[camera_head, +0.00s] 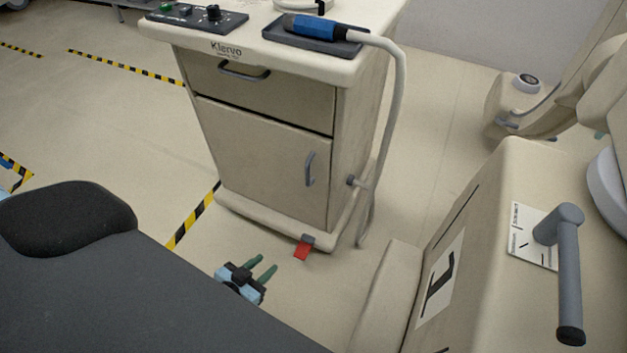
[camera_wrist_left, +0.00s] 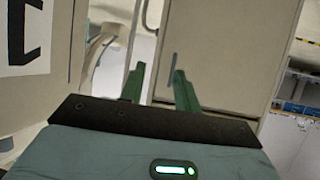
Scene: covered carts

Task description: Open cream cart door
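The cream cart (camera_head: 360,95) stands at the top centre of the head view, with a drawer (camera_head: 265,95) above a door (camera_head: 258,160). The door looks closed, with a grey vertical handle (camera_head: 310,168) near its right edge. My left gripper (camera_head: 265,265) is low in front of the cart, apart from the door, with its two green fingers spread and empty. In the left wrist view, the fingers (camera_wrist_left: 160,88) point toward the cart door (camera_wrist_left: 220,55); the handle (camera_wrist_left: 173,70) shows between them, near the right finger. My right gripper is in neither view.
A red pedal (camera_head: 303,249) sits at the cart's base. A pale hose (camera_head: 398,110) hangs down its right side. A dark grey padded surface (camera_head: 130,290) fills the lower left. A cream machine with a grey handle (camera_head: 568,275) stands at right.

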